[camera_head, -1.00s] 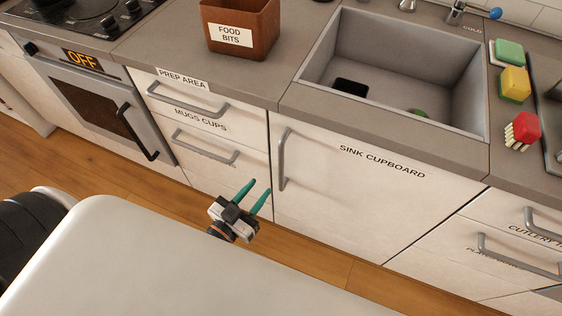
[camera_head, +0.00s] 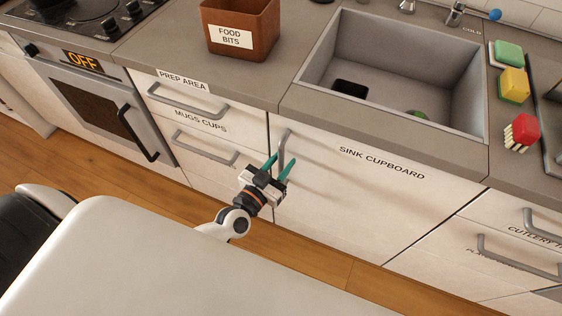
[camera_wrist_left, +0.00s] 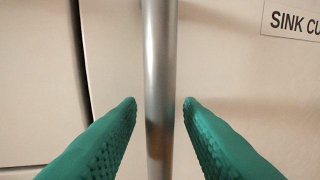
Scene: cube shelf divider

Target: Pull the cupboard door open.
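The sink cupboard door (camera_head: 355,195) is a pale panel labelled "SINK CUPBOARD", and it is shut. Its grey vertical bar handle (camera_head: 282,148) is near the door's left edge. My left gripper (camera_head: 280,163) is open at the lower part of the handle. In the left wrist view the handle (camera_wrist_left: 160,70) runs vertically between the two green fingertips (camera_wrist_left: 160,102), with a gap on each side. The door (camera_wrist_left: 235,60) shows behind it. My right gripper is not in view.
Drawers with handles (camera_head: 205,148) are left of the cupboard, and more drawers (camera_head: 510,245) are to its right. The sink (camera_head: 395,70) and a brown "FOOD BITS" bin (camera_head: 240,25) are above on the counter. Wooden floor (camera_head: 310,255) lies in front.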

